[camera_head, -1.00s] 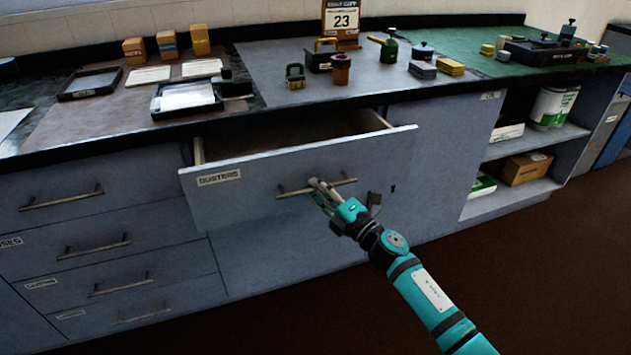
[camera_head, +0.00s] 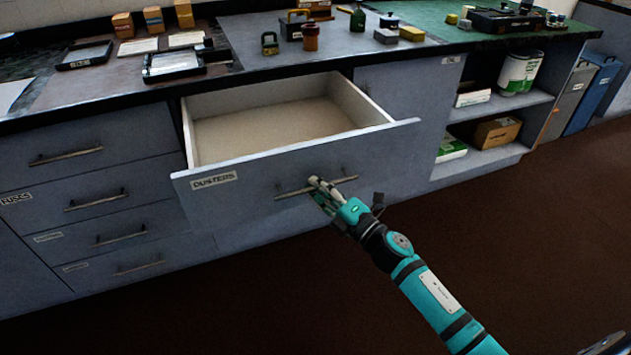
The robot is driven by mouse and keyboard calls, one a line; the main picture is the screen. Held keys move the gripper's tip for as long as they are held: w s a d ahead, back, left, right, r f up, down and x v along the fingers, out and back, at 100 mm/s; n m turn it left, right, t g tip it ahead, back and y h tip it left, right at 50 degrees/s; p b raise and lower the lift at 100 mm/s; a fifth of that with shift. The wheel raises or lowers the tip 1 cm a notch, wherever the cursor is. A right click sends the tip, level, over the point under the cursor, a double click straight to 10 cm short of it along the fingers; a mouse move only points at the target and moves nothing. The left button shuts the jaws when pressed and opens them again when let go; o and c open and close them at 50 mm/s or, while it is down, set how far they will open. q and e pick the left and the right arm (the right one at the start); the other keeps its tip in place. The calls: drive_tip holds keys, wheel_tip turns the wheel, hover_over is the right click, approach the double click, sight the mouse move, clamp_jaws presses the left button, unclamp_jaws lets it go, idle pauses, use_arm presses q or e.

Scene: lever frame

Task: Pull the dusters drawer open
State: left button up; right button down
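The grey drawer (camera_head: 250,192) labelled DUSTERS (camera_head: 214,180) stands well out of the counter, and its pale inside (camera_head: 270,124) looks empty. Its bar handle (camera_head: 342,180) runs across the middle of the front. My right gripper (camera_head: 316,186) is at the handle with its fingers around the bar and looks shut on it. The fingertips partly hide the bar's middle. My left gripper is not in view.
Shut drawers (camera_head: 90,200) are at the left. An open shelf (camera_head: 500,108) with boxes and a white-and-green container (camera_head: 519,72) is at the right. The counter top holds trays, blocks and tools. The brown floor (camera_head: 560,210) is clear.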

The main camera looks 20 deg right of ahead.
drive_tip(key=shift+s, duration=0.2)
drive_tip(key=c, duration=1.6)
unclamp_jaws()
drive_tip(key=shift+c, duration=0.2)
drive_tip(key=v, duration=1.2)
